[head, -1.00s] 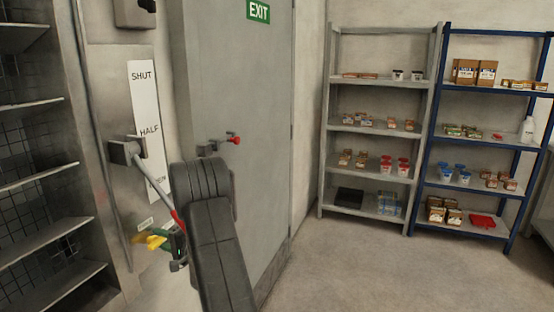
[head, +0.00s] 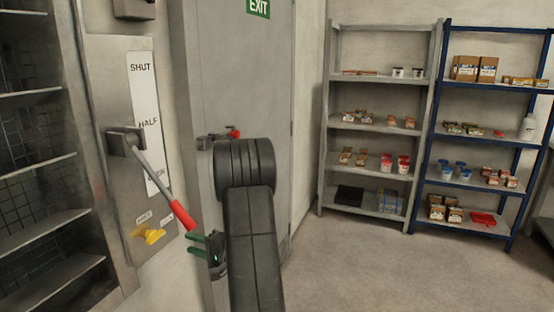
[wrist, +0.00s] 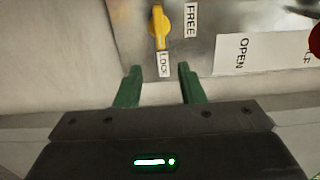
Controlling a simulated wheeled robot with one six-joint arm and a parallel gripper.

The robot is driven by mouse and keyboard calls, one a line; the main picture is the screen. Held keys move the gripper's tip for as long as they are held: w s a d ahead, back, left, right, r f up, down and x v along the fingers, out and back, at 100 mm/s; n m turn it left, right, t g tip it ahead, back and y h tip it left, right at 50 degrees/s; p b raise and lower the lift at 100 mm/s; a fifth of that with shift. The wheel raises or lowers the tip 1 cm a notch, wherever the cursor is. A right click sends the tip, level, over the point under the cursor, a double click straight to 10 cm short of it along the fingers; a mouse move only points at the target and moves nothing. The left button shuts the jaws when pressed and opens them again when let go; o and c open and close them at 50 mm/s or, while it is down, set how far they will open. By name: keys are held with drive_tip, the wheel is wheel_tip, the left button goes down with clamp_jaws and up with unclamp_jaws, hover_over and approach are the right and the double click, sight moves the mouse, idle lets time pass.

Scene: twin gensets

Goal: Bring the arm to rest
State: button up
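My gripper (head: 202,244) has green fingers and sits in front of the grey door, just right of the lower end of the red-handled lever. In the wrist view my gripper (wrist: 158,86) has its two fingers apart with nothing between them. My dark arm rises in the middle of the head view and hides part of the door. The lever (head: 160,182) slants down to the right beside a plate marked SHUT and HALF. A yellow knob (head: 149,236) is below it; in the wrist view the yellow knob (wrist: 159,27) points toward the LOCK label, beyond the fingertips.
A grey door (head: 240,80) with a red-tipped handle (head: 233,134) stands behind my arm. Wire-backed shelving (head: 40,160) is at the left. A grey rack (head: 328,120) and a blue rack (head: 432,120) hold small goods at the right. The floor (head: 375,265) before them is clear.

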sight(163, 233)
drive_tip(key=p+x, duration=0.2)
drive_tip(key=x, duration=1.1)
drive_tip(key=shift+a+r+p, duration=0.15)
drive_tip(key=shift+r+p, duration=0.05)
drive_tip(key=shift+p, duration=0.15)
drive_tip(key=shift+w+f+n+b, duration=0.1)
drive_tip(key=shift+f+n+b, duration=0.1)
drive_tip(key=shift+n+b, duration=0.1)
drive_tip(key=shift+r+n+b, duration=0.2)
drive_tip(key=shift+n+b, duration=0.2)
drive_tip(key=shift+n, duration=0.5)
drive_tip(key=shift+r+n+b, duration=0.15)
drive_tip(key=shift+n+b, duration=0.15)
drive_tip(key=shift+n, duration=0.5)
drive_tip(key=shift+r+n+b, duration=0.2)
drive_tip(key=shift+n+b, duration=0.1)
drive_tip(key=shift+n, duration=0.5)
